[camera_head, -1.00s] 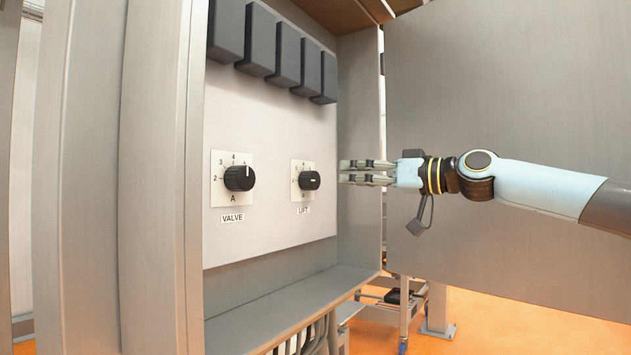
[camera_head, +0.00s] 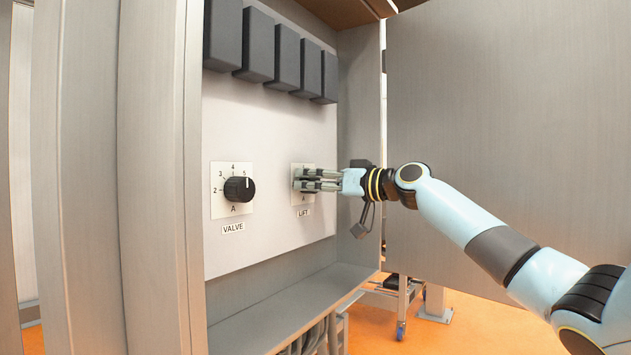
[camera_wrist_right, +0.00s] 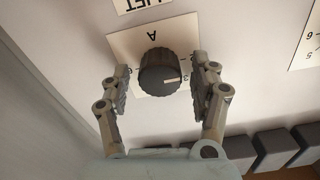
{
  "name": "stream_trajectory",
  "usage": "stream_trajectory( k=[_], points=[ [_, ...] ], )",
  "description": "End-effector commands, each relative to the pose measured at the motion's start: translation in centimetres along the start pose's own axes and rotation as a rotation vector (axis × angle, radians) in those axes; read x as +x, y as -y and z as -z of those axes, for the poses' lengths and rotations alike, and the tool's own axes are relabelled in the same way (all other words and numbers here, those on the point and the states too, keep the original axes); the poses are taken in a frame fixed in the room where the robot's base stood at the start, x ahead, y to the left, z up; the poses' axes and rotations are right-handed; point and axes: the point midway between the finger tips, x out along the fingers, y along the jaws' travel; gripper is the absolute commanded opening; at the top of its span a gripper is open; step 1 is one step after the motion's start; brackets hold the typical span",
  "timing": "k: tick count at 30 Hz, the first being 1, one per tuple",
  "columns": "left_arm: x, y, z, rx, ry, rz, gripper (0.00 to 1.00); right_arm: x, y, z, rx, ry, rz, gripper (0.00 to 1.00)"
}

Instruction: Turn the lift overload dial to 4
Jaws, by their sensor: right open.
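The lift dial's black round knob (camera_wrist_right: 158,75) sits on a white numbered plate (camera_wrist_right: 122,43), upside down in the right wrist view. A white pointer line on the knob points to the picture's right; the mark it meets is too small to read surely. My right gripper (camera_head: 300,180) is open in front of the lift dial. In the right wrist view its fingers stand on either side of the knob, with small gaps. In the head view the gripper hides the knob, and part of the lift plate (camera_head: 303,167) shows above the LIFT label (camera_head: 303,212). My left gripper is not in view.
The valve dial (camera_head: 239,189) is on the same panel (camera_head: 275,230), to the left of the lift dial. Dark grey blocks (camera_head: 258,45) jut out above. A grey ledge (camera_head: 290,300) runs below, and the cabinet's right side wall (camera_head: 357,115) is close to my gripper.

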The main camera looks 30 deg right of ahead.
Motion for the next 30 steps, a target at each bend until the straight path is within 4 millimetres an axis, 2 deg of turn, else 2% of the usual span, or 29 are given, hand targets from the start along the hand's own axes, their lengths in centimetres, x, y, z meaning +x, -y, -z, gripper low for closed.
stream_trajectory(
  k=[5,17,30],
  points=[
    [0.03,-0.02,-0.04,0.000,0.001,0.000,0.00,-0.02,-0.02,-0.04,0.000,0.000,0.000,0.61],
    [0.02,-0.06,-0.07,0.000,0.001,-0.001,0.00,-0.05,-0.04,-0.02,0.001,0.000,-0.001,0.09],
    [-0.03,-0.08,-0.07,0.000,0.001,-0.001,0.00,-0.05,-0.08,0.02,0.094,0.000,0.000,0.07]
  ],
)
